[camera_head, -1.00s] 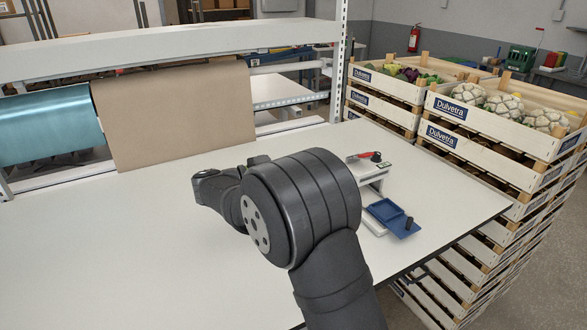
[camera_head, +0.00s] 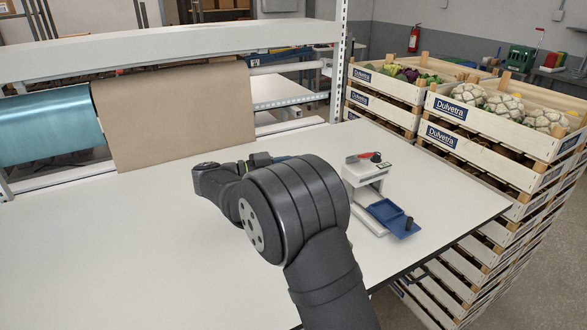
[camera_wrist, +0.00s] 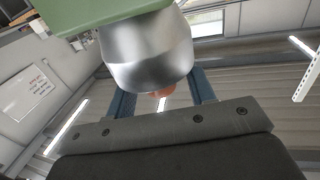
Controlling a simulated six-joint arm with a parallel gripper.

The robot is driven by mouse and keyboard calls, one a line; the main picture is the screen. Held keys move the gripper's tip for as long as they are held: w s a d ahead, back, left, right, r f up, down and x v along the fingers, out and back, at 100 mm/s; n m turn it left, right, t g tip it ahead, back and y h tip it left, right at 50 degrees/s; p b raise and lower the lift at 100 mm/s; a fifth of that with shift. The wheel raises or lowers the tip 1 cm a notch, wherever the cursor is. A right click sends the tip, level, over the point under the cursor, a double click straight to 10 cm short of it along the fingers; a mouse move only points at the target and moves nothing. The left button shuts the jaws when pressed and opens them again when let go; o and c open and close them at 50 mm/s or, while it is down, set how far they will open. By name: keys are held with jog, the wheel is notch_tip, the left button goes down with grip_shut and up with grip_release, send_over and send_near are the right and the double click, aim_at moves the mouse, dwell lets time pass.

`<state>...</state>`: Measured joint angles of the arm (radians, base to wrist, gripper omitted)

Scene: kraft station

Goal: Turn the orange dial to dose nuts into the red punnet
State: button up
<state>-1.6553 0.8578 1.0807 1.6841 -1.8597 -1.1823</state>
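In the wrist view a silver metal cone (camera_wrist: 147,50) hangs under a green body (camera_wrist: 95,12) at the top. A small orange part (camera_wrist: 160,93), apparently the dial, shows just below the cone. My gripper (camera_wrist: 162,86) has its two blue-grey fingers spread apart on either side of the cone's lower end and the orange part. I cannot tell whether they touch it. In the head view my gripper is mostly hidden behind my dark arm. I see no red punnet in either view, and the dispenser does not show in the head view.
A white device (camera_head: 366,186) with a red-and-black item (camera_head: 364,156) on top stands right of my arm. Stacked vegetable crates (camera_head: 480,140) border the table's right side. The table's left (camera_head: 90,250) is clear.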

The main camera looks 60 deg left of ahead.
jog(key=shift+s+f, duration=0.1)
jog(key=v, duration=0.7)
jog(key=shift+s, duration=0.2)
jog(key=w+d+r+n+t+y, duration=0.2)
jog(key=w+r+n+y, duration=0.1)
jog(key=w+r+y, duration=0.55)
jog(key=w+d+r+n+t+y, duration=0.2)
jog(key=w+r+n+y, duration=0.3)
jog(key=r+y, duration=0.5)
jog(key=s+d+f+n+g+y, duration=0.25)
jog(key=d+f+n+g, duration=0.4)
jog(key=f+g, duration=0.35)
jog(key=s+d+f+n+g+y, duration=0.1)
jog(key=s+d+f+n+g, duration=0.2)
jog(key=d+f+n+g, duration=0.65)
jog(key=a+m, duration=0.1)
jog(key=a, duration=0.5)
jog(key=a+m+g, duration=0.1)
jog(key=a, duration=0.5)
jog(key=a+r+m+g, duration=0.1)
jog(key=a, duration=0.5)
jog(key=shift+s+a, duration=0.25)
jog(key=shift+s, duration=0.05)
